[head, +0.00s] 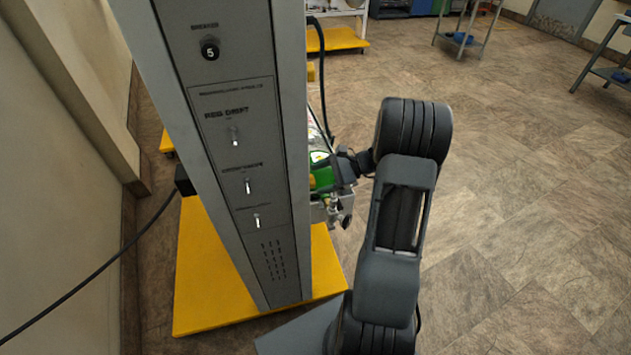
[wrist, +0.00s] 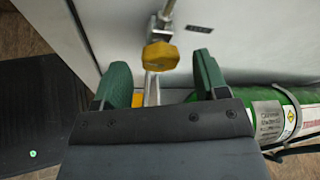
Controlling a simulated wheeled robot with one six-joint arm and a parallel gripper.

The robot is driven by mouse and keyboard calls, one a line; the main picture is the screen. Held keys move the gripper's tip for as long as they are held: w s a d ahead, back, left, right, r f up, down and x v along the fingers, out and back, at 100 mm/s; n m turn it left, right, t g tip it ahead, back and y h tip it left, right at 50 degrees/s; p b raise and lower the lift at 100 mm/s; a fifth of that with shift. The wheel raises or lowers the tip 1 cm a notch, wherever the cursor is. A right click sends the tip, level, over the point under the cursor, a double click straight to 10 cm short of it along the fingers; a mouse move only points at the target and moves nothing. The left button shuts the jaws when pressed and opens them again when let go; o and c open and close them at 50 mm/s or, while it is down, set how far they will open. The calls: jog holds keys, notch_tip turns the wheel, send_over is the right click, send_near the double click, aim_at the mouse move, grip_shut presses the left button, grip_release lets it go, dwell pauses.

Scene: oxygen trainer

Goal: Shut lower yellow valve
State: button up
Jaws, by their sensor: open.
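The yellow valve knob (wrist: 160,56) shows in the wrist view on a metal pipe against a pale panel. My gripper (wrist: 160,83) is open, with one green-padded finger to the left of the knob and one to the right. The knob appears just beyond the fingertips, between their lines, and I see no contact. In the head view my gripper (head: 342,170) is at the right side of the grey cabinet, partly hidden. I cannot make out the yellow knob clearly there.
A green cylinder (wrist: 292,118) with a label lies close to the right finger. The grey cabinet (head: 245,150) with switches stands on a yellow base (head: 205,280). A black cable (head: 100,262) runs to its left. The tiled floor at right is open.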

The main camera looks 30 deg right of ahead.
jog(key=shift+x, duration=0.85)
jog(key=shift+c, duration=0.3)
jog(key=c, duration=0.9)
jog(key=shift+r+p, duration=0.15)
jog(key=shift+p, duration=0.3)
